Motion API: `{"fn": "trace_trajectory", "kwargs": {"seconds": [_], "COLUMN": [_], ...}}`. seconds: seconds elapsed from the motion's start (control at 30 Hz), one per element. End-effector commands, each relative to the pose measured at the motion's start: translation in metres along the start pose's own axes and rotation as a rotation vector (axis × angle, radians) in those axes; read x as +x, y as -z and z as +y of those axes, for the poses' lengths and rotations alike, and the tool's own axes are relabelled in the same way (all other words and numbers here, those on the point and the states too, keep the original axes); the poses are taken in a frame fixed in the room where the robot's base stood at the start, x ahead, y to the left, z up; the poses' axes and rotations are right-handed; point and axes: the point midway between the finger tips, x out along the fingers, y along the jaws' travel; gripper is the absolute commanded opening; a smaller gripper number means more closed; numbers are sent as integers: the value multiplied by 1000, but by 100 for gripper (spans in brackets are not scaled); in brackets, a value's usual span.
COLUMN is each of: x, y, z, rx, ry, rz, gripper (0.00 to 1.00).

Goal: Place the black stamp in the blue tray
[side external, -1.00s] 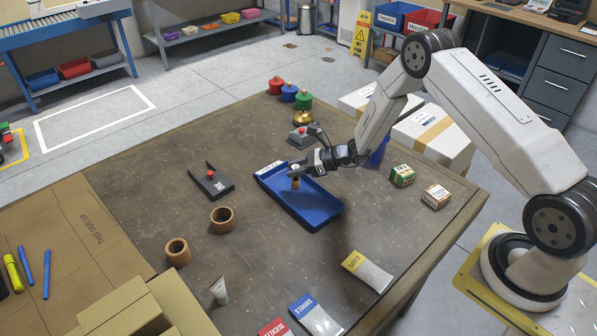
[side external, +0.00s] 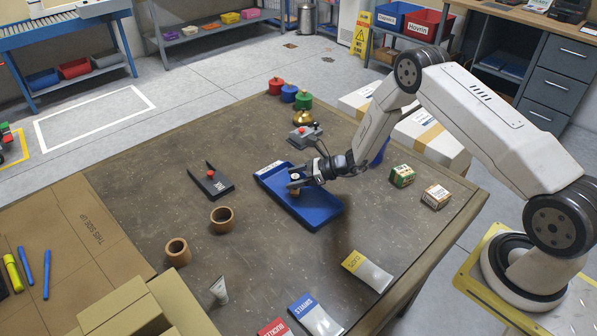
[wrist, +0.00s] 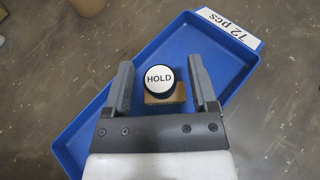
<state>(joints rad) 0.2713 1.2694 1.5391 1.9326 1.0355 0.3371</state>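The black stamp (wrist: 159,79) has a round black knob with a white HOLD label on a wooden block. It is in the blue tray (wrist: 85,125), upright, over the tray floor. In the side view the tray (side external: 322,216) lies on the table, with the stamp (side external: 295,192) near its upper middle, partly hidden by the fingers. My gripper (wrist: 161,88) reaches down into the tray. Its two fingers stand on either side of the stamp, with a visible gap on each side, so it is open. The tray's end carries a 72 pcs label.
A grey device with a red button (side external: 306,134) and a brass bell (side external: 303,118) stand behind the tray. Small boxes (side external: 402,176) stand to the right.

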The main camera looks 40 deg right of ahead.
Motion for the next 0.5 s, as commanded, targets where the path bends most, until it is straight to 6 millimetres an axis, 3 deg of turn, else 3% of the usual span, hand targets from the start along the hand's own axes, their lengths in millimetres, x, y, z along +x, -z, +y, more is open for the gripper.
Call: {"fn": "trace_trajectory", "kwargs": {"seconds": [0.5], "x": [-5], "y": [-3], "z": [0], "rx": [1], "ry": [1], "rz": [1], "gripper": [75]}}
